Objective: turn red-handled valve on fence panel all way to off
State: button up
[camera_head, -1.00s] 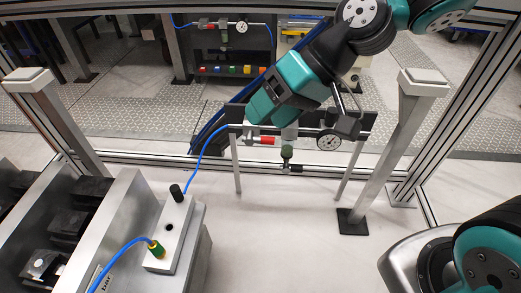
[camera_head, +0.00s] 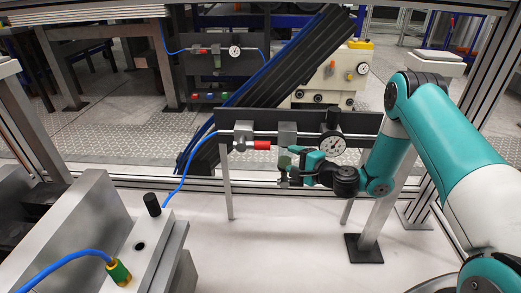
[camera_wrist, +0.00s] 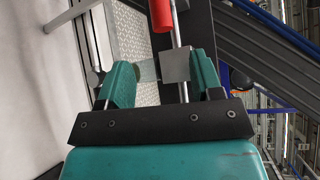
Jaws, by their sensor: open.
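The red valve handle (camera_head: 262,145) sits at the left of the fittings on a dark panel (camera_head: 362,124). It lies about level, pointing right from a metal valve body (camera_head: 243,134). My gripper (camera_head: 298,165) is low in front of the panel, to the right of the handle and apart from it. In the wrist view the red handle (camera_wrist: 161,15) is at the top edge, beyond my open gripper (camera_wrist: 163,72). A grey metal block (camera_wrist: 176,67) shows between the two teal fingers; I cannot tell whether they touch it.
A round gauge (camera_head: 331,146) with a black knob is close above my gripper. A blue hose (camera_head: 181,181) runs from the panel to a grey box (camera_head: 146,246) at the lower left. A metal post (camera_head: 377,215) stands at right.

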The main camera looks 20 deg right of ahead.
aim_at(265, 147)
jog(key=b+x, duration=0.2)
jog(key=x, duration=1.3)
jog(key=shift+w+a, duration=0.1)
jog(key=shift+w, duration=0.05)
